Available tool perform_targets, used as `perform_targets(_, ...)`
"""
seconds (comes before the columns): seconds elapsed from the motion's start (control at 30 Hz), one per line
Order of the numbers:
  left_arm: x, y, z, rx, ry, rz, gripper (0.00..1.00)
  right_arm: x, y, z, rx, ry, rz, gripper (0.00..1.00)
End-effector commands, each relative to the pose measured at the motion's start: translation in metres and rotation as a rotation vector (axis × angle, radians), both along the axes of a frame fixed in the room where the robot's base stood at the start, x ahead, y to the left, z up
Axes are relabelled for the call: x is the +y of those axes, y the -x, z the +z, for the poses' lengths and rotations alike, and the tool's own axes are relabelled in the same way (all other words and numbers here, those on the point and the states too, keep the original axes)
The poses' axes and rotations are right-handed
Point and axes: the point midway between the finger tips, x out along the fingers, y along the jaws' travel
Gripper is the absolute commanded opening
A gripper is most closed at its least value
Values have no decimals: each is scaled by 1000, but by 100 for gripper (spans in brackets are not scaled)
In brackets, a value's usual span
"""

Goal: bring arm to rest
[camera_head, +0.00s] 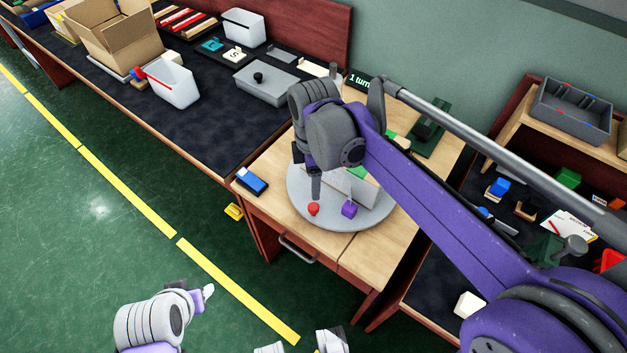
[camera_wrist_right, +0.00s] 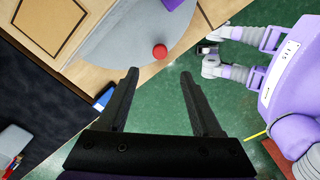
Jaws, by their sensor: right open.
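My right arm (camera_head: 430,205), purple and grey, reaches in from the right of the head view and bends down over a round grey turntable (camera_head: 365,220). My right gripper (camera_head: 315,188) points down there; in the right wrist view (camera_wrist_right: 160,74) its two black fingers are wide apart with nothing between them. A red ball (camera_head: 313,209) lies near the turntable's edge, just beyond the fingertips in the wrist view (camera_wrist_right: 160,51). A purple cube (camera_head: 349,209) sits to its right. My left gripper (camera_head: 208,291) is low over the floor at the lower left; its jaws are too small to read.
A blue-and-white block (camera_head: 252,182) lies on the wooden table left of the turntable. A dark workbench holds a cardboard box (camera_head: 113,35), a white bin (camera_head: 172,82) and a grey lidded box (camera_head: 266,83). A grey tray (camera_head: 571,108) stands at right. The green floor is open.

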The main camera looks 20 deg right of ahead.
Motion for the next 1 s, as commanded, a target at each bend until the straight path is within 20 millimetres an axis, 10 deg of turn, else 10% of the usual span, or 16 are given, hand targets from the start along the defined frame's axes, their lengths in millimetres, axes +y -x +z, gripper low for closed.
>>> perform_targets(0.47,0,0,3,-1,0,0,50,-3,6,3,-16,-3,-50,66)
perform_targets(1.0,0,-13,60,-26,0,0,50,-56,130,2,-348,-262,-1238,66)
